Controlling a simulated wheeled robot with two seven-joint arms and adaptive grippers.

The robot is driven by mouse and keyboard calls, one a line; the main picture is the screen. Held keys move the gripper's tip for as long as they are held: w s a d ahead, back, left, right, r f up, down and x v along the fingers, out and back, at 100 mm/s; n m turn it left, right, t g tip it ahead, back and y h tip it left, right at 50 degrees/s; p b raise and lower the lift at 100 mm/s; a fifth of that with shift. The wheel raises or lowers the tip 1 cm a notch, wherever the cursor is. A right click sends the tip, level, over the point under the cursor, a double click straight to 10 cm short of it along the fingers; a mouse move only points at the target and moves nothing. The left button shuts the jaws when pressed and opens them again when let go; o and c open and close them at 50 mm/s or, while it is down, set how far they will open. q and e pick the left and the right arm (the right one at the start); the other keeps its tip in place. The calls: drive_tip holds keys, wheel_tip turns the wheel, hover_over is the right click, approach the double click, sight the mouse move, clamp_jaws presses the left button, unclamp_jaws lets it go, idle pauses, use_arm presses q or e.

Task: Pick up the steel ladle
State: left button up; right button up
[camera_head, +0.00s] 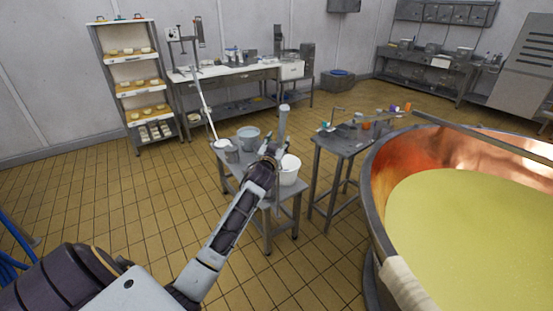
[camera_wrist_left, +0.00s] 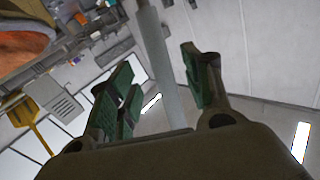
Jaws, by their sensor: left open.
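A pale grey upright handle (camera_head: 284,120), seemingly that of the steel ladle, rises beside my left gripper (camera_head: 270,155) above the small grey table. Its lower end is hidden behind the gripper and arm, so I cannot see a bowl. In the left wrist view a grey rod (camera_wrist_left: 160,60) runs between the two spread fingers of my left gripper (camera_wrist_left: 160,90), with visible space on both sides. The gripper is open and holds nothing. My right gripper is out of view.
A white bucket (camera_head: 289,170) and a grey bucket (camera_head: 248,138) stand on the small table (camera_head: 285,205). A long-handled tool (camera_head: 205,107) leans at its left. A second table (camera_head: 342,145) and the large copper vat (camera_head: 376,185) are at right.

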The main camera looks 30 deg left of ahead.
use_arm(q)
drive_tip(key=shift+w+a, duration=0.15)
drive_tip(key=shift+w, duration=0.2)
drive_tip(key=shift+w, duration=0.15)
